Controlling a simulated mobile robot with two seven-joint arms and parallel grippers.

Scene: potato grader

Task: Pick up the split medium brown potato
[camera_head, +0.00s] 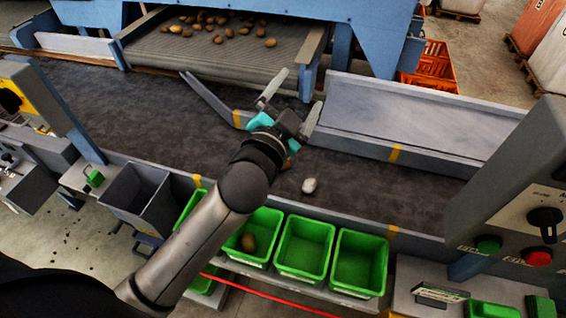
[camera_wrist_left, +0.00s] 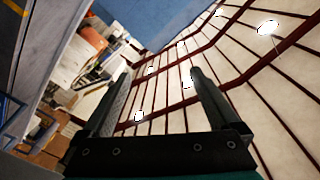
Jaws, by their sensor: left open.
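My left gripper (camera_head: 294,96) is raised over the dark belt (camera_head: 375,180), its two fingers apart and nothing between them. In the left wrist view, the open fingers (camera_wrist_left: 155,95) point toward the roof and no potato shows. A brown potato (camera_head: 289,163) lies on the belt, mostly hidden behind my left wrist; I cannot tell if it is split. A pale, whitish lump (camera_head: 309,185) lies just right of it, nearer the belt's front edge. My right gripper is not in view.
Several potatoes (camera_head: 243,30) lie on the feed conveyor (camera_head: 200,55) at the back. Green crates (camera_head: 304,244) stand along the front, one holding a brown potato (camera_head: 248,242). A grey bin (camera_head: 133,196) is at left and a control box (camera_head: 520,200) at right.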

